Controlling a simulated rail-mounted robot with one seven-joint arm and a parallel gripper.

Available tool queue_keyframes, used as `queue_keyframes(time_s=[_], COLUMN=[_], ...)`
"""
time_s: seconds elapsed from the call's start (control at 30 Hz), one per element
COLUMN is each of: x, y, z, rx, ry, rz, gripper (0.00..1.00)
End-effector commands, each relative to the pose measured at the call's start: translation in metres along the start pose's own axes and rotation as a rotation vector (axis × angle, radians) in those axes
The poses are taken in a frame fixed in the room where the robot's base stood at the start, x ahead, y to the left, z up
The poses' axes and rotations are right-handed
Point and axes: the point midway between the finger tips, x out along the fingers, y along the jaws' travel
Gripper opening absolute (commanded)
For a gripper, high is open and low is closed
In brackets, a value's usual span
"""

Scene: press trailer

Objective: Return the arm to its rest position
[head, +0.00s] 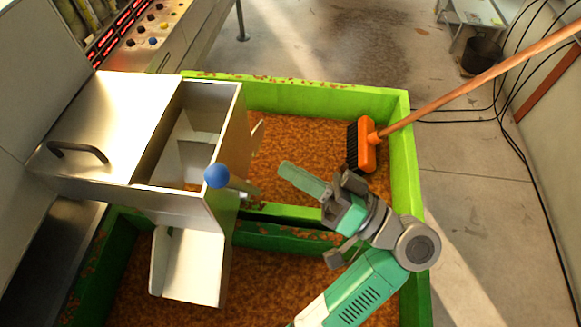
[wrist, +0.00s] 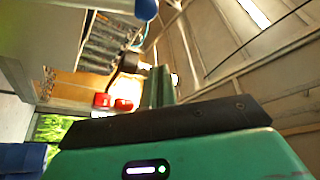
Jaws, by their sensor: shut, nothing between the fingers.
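My gripper (head: 286,169) is at the end of my green and grey arm, above the green bin full of orange-brown material in the head view. Its long green fingers point up and left, shut with nothing between them. They also show near the middle of the wrist view (wrist: 160,80), above the dark strip. The fingertips are right of a blue ball knob (head: 217,175) on the metal press box and look apart from it. A blue ball also shows at the top of the wrist view (wrist: 146,9).
The metal press box (head: 120,120) with an open chute is at left. The green bin's rim (head: 404,150) runs beneath my arm. A broom with an orange head (head: 369,146) leans over the bin at right. Black cables (head: 535,180) lie on the otherwise mostly clear floor at right.

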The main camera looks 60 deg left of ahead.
Motion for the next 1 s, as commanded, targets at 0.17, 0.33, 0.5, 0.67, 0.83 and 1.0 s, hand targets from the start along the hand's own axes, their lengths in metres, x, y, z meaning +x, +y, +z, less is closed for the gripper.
queue_keyframes(time_s=[0.17,0.33,0.5,0.67,0.83,1.0], x=[0.0,0.0,0.001,-0.01,-0.08,-0.145], y=[0.0,0.0,0.002,0.028,0.006,-0.111], z=[0.0,0.0,-0.003,-0.048,-0.134,-0.197], rx=[0.0,0.0,-0.006,-0.107,-0.424,-0.868], ry=[0.0,0.0,0.003,0.083,0.331,0.635], rz=[0.0,0.0,0.033,0.481,1.115,1.59], gripper=[0.0,0.0,0.0,0.0,0.0,0.0])
